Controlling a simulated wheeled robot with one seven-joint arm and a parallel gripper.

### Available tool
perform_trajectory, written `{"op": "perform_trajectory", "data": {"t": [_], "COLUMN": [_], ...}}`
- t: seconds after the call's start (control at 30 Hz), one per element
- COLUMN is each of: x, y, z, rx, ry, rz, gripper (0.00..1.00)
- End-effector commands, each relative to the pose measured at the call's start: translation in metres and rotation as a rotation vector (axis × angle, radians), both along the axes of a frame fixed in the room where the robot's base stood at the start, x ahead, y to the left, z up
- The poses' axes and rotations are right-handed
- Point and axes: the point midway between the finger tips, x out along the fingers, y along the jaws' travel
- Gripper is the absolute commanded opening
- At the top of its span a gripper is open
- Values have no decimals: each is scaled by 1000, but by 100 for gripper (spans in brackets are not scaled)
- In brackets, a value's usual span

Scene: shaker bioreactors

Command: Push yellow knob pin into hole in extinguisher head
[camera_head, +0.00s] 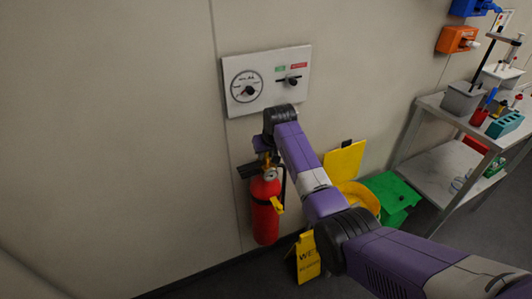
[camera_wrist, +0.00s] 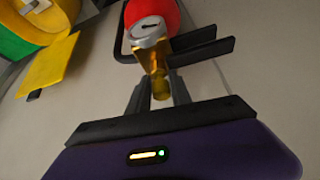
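The red fire extinguisher (camera_head: 265,210) hangs upright on the wall in the head view, with a yellow tag on its front. In the wrist view its red body (camera_wrist: 153,14) is at the top, with the silver-and-brass head (camera_wrist: 150,38) below. The yellow knob pin (camera_wrist: 160,89) shows at the brass part, between the two fingers of my gripper (camera_wrist: 160,85). The fingers stand close on either side of it; contact is not clear. In the head view my gripper (camera_head: 264,147) is just above the extinguisher head. The hole in the head cannot be made out.
A gauge panel (camera_head: 267,80) is on the wall above. A yellow wet-floor sign (camera_head: 308,258), a yellow bin (camera_head: 358,196) and a green bin (camera_head: 391,196) stand to the right. A metal table (camera_head: 440,165) is farther right.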

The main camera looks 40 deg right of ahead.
Motion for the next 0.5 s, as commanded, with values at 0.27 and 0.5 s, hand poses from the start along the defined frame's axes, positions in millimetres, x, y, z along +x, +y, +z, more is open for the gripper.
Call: {"op": "perform_trajectory", "data": {"t": [0.27,0.5], "x": [-1,0], "y": [5,7], "z": [-7,-6], "rx": [8,8], "ry": [10,9], "rz": [5,9], "gripper": [46,46]}}
